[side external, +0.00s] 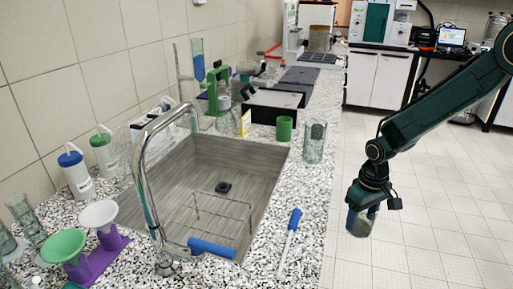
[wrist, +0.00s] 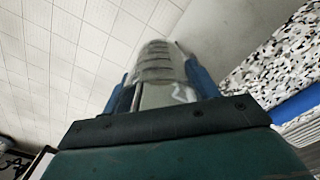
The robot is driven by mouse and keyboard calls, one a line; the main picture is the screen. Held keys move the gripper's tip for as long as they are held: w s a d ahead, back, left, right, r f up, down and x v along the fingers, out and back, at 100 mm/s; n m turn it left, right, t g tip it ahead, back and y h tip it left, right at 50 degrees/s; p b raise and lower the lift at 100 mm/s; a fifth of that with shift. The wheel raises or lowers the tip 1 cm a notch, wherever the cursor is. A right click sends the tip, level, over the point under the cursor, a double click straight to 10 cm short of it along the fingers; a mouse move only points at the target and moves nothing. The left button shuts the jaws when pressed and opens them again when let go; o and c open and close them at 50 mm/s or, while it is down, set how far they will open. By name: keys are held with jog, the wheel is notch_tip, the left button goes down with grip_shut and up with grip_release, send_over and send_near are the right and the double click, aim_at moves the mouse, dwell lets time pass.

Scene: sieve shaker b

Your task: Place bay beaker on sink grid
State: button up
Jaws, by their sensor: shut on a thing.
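My gripper (side external: 364,209) hangs in the air to the right of the counter, over the tiled floor. It is shut on a clear glass beaker (side external: 359,224), which hangs just below the jaws. In the wrist view the glass beaker (wrist: 156,62) sits between the two blue fingers. Its contents, if any, cannot be made out. The sink grid (side external: 222,212) is a thin wire rack inside the grey sink (side external: 180,165). The grid looks empty and lies to the left of my gripper, across the counter edge.
A blue-handled brush (side external: 291,232) lies on the counter's right strip. A green cup (side external: 284,128) and a tall glass (side external: 315,142) stand behind it. The curved metal faucet (side external: 148,185) rises at the sink's left, and a blue handle (side external: 211,248) lies at its front edge.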

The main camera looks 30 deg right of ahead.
notch_tip(320, 180, up, 30)
jog(key=a+n, duration=0.5)
jog(key=a, duration=1.6)
jog(key=s+a+n, duration=0.2)
jog(key=s+a, duration=0.3)
jog(key=a, duration=0.6)
jog(key=s+a+n, duration=0.2)
jog(key=s+a, duration=0.4)
jog(key=a, duration=0.4)
jog(key=shift+w+f, duration=0.15)
jog(key=shift+f, duration=1.1)
jog(key=shift+w+f, duration=0.15)
jog(key=shift+f, duration=1.1)
jog(key=shift+f, duration=0.1)
notch_tip(320, 180, down, 20)
jog(key=shift+r, duration=0.1)
